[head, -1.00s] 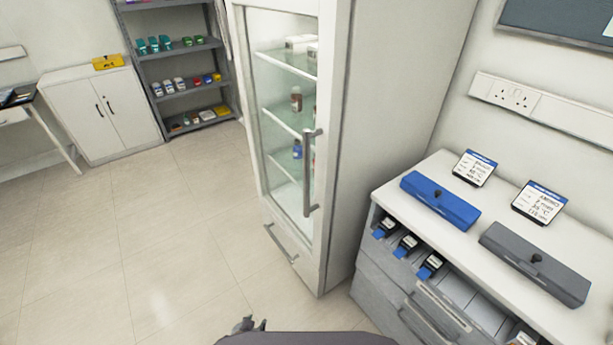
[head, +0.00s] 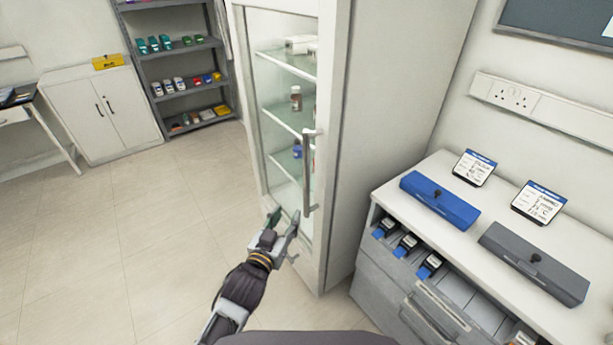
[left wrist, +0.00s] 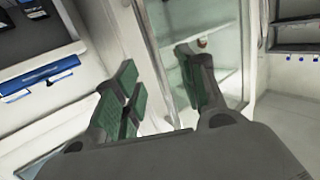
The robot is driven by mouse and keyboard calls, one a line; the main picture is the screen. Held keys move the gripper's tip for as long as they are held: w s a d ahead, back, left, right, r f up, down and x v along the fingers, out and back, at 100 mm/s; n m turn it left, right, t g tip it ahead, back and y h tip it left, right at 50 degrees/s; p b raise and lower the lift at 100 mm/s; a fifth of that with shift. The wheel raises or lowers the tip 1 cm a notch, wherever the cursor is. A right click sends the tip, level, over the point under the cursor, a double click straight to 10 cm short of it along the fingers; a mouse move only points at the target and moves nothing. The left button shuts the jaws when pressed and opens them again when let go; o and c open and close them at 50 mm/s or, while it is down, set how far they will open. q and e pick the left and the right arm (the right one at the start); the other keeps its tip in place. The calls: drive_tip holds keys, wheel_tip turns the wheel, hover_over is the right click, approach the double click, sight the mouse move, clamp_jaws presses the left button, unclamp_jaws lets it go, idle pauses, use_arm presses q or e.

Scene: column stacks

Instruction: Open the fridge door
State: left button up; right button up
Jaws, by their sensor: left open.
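The fridge (head: 400,120) stands in the middle of the head view. Its glass door (head: 283,130) is shut, and bottles and boxes show on the shelves behind the glass. A long upright grey handle (head: 309,170) runs along the right side of the door. My left gripper (head: 284,218) is open and empty, low in front of the door and left of the handle's lower end. In the left wrist view its green-padded fingers (left wrist: 160,92) are spread, with the glass door (left wrist: 205,45) beyond them. My right gripper is not in view.
A white-topped drawer unit (head: 470,235) stands right of the fridge, with a blue box (head: 440,200) and a grey box (head: 534,263) on top. A grey shelf rack (head: 180,75) and a white cabinet (head: 100,115) stand at the back left. The floor (head: 130,230) on the left is clear.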

use_arm(q)
drive_tip(key=shift+t+h, duration=0.4)
drive_tip(key=shift+t, duration=0.2)
drive_tip(key=shift+s+d+r, duration=0.1)
drive_tip(key=shift+d+r, duration=0.1)
drive_tip(key=shift+r, duration=0.65)
drive_tip(key=shift+s+d+r, duration=0.1)
drive_tip(key=shift+d+r, duration=0.05)
drive_tip(key=shift+r, duration=0.75)
drive_tip(key=shift+d+r, duration=0.2)
drive_tip(key=shift+r, duration=0.65)
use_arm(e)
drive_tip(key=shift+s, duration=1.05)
use_arm(q)
drive_tip(key=shift+w, duration=0.1)
